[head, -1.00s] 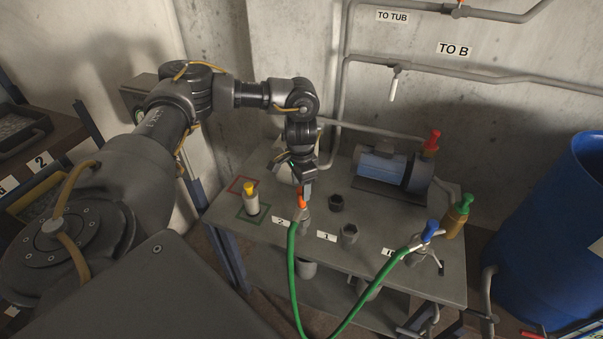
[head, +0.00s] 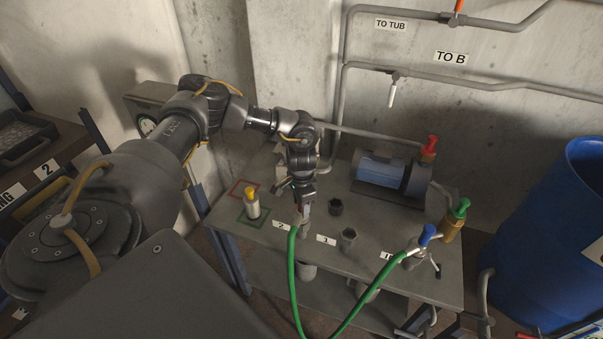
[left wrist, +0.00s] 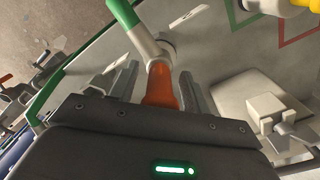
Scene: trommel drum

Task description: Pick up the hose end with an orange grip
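The hose end's orange grip (left wrist: 160,88) stands between the two fingers of my left gripper (left wrist: 159,90) in the left wrist view. The fingers are open, with a gap visible on either side of the grip. A pale connector (left wrist: 148,42) joins the grip to the green hose (left wrist: 122,12). In the head view my left gripper (head: 304,207) points down over the hose end beside label 2 and hides the orange grip. The green hose (head: 291,262) hangs over the table's front edge. My right gripper is not in view.
The grey table (head: 325,270) also holds a yellow-topped bottle (head: 252,205), dark cups (head: 336,207), a blue pump (head: 380,170) and a blue-handled hose end (head: 427,235). A blue barrel (head: 550,240) stands at right. Wall pipes (head: 480,85) run behind.

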